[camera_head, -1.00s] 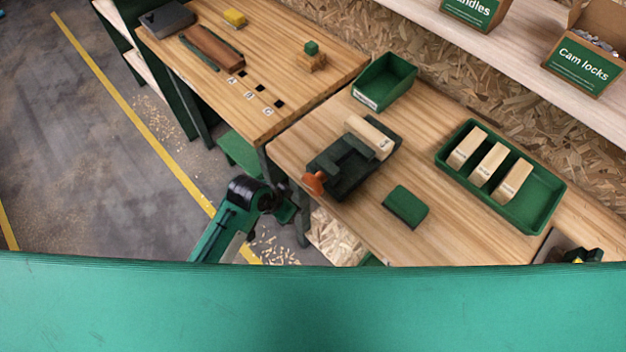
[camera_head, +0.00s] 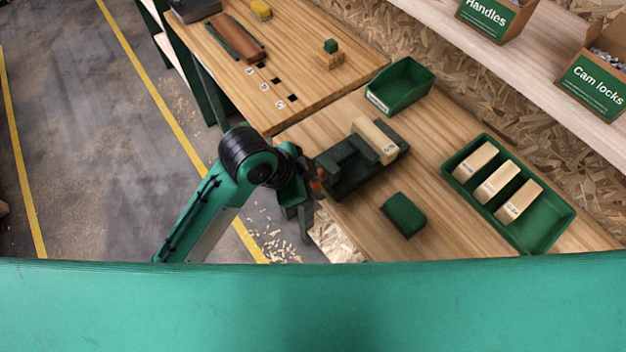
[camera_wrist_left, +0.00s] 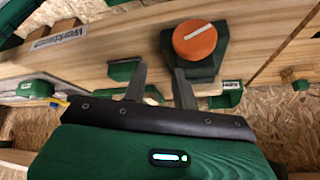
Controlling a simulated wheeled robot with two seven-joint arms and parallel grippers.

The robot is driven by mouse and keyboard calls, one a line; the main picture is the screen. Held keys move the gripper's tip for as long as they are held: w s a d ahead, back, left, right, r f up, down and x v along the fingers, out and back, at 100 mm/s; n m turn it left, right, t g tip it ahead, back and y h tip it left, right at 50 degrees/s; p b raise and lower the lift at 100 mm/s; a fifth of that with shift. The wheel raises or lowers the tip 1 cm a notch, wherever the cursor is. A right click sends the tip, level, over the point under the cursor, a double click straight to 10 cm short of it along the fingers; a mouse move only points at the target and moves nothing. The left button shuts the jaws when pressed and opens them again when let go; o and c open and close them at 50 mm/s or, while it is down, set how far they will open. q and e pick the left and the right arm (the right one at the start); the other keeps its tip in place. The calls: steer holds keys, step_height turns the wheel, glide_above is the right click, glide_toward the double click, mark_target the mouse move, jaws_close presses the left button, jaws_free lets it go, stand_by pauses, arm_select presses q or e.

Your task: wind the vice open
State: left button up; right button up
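The dark green vice (camera_head: 350,172) stands at the left edge of the workbench, with a pale labelled wooden block (camera_head: 374,141) at its far side. Its orange handle (camera_head: 319,186) is mostly hidden behind my left gripper (camera_head: 306,178) in the head view. In the left wrist view the handle is a round orange knob (camera_wrist_left: 195,42) with a white line, in front of the vice body (camera_wrist_left: 205,72). My left gripper (camera_wrist_left: 160,72) is open and empty, its two fingers apart. The knob lies beyond the fingertips and to their right, not between them. My right gripper is not in view.
A green pad (camera_head: 403,215) lies right of the vice. A green tray (camera_head: 545,238) with three labelled blocks stands further right, and a green bin (camera_head: 401,86) stands behind. A second bench (camera_head: 300,60) adjoins at the back left. Bare benchtop lies between pad and tray.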

arm_select(q)
steer(key=w+r+m+g+y, duration=0.2)
steer(key=w+r+m+y, duration=0.3)
steer(key=m, duration=0.8)
steer(key=shift+y, duration=0.6)
steer(key=f+p, duration=0.1)
steer(key=f, duration=0.3)
steer(key=f+p, duration=0.1)
steer(key=f, duration=0.3)
steer(key=f+p, duration=0.1)
steer(key=f, duration=0.3)
steer(key=shift+s+d, duration=0.15)
steer(key=shift+s, duration=0.25)
jaws_close()
